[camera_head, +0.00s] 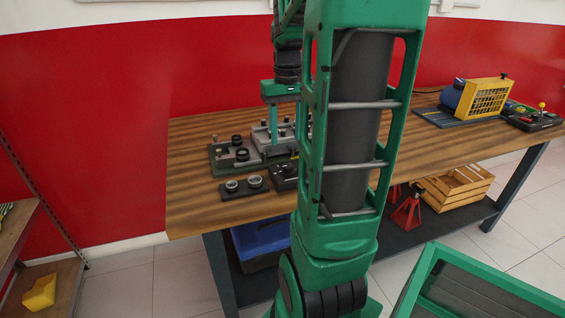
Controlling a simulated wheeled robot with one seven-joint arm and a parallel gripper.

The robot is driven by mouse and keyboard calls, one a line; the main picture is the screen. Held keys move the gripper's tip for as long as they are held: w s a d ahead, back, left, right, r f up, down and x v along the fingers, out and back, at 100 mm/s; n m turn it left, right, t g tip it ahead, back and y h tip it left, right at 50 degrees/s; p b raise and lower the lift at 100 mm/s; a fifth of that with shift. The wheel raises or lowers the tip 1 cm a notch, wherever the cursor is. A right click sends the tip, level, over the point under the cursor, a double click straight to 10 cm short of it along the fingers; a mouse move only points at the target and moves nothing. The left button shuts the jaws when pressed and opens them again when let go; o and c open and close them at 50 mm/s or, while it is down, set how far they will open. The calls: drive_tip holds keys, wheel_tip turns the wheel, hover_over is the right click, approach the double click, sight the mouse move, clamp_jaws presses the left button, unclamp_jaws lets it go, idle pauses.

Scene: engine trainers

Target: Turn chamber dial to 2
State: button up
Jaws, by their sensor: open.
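A grey test fixture on a dark green base (226,166) stands on the wooden workbench (215,212), with several dark round knobs or fittings on it. In front of it lies a black box with a dial-like knob (285,171), partly hidden by my arm. I cannot tell for sure which round part is the chamber dial, and no numbers are readable. My gripper (273,138) points down over the fixture's grey block, with its teal fingers open. Whether the fingertips touch anything is not clear. My green arm hides the right part of the fixture.
A yellow caged machine (484,98) and a black control box (530,117) stand at the right. The red wall is close behind. A wooden crate (455,188) sits on the lower shelf.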

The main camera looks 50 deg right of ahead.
sight(286, 165)
drive_tip(key=f, duration=0.3)
drive_tip(key=d+f, duration=0.1)
drive_tip(key=f, duration=0.6)
drive_tip(key=shift+w+d+f, duration=0.2)
drive_tip(key=shift+w+f, duration=0.15)
drive_tip(key=shift+f, duration=0.05)
drive_tip(key=c, duration=1.1)
